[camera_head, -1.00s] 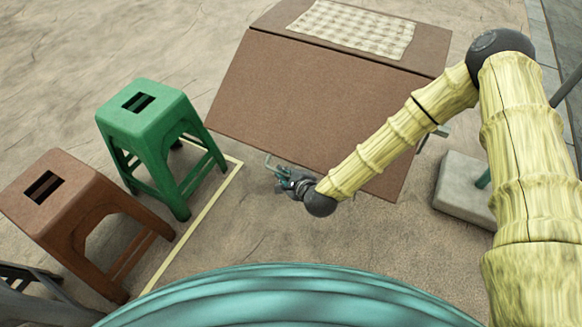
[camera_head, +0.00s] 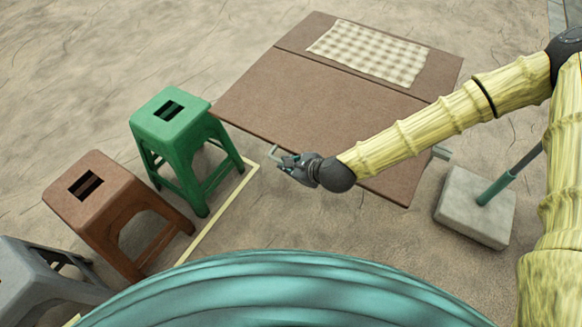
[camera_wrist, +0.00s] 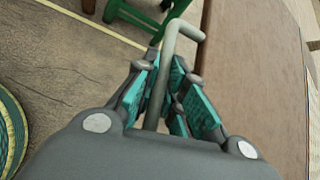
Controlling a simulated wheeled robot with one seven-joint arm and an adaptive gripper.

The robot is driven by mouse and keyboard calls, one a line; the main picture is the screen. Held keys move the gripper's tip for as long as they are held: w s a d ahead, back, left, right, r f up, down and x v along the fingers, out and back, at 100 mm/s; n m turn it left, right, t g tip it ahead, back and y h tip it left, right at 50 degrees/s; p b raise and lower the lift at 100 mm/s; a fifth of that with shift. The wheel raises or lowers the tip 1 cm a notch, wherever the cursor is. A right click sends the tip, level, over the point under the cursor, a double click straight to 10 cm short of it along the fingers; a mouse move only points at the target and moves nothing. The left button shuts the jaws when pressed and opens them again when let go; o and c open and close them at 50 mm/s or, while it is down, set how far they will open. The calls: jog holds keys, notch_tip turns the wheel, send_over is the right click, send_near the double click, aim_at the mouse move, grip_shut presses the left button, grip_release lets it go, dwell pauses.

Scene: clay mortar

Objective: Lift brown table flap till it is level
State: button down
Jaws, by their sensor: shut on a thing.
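The brown table flap (camera_head: 310,110) extends from the fixed brown tabletop (camera_head: 300,38), with a seam between them. It looks close to level; I cannot tell whether a slight slope is left. My gripper (camera_head: 286,164) is at the flap's near edge, left of its middle. In the wrist view, my gripper (camera_wrist: 168,92) is shut around a bent grey handle (camera_wrist: 183,28), whose hooked end sticks out beyond the fingers. The flap's surface (camera_wrist: 245,70) lies just right of the fingers.
A checked cloth (camera_head: 368,52) lies on the fixed top. A green stool (camera_head: 172,125) stands close to the flap's left corner, with a brown stool (camera_head: 105,205) and a grey stool (camera_head: 45,280) nearer. A concrete base with a pole (camera_head: 475,205) stands right.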

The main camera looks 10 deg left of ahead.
jog(key=shift+s+r+p, duration=0.1)
jog(key=shift+r+p, duration=0.4)
jog(key=shift+r, duration=0.65)
jog(key=c, duration=1.8)
grip_release()
jog(key=shift+o, duration=0.2)
jog(key=shift+r, duration=0.1)
jog(key=v, duration=1.2)
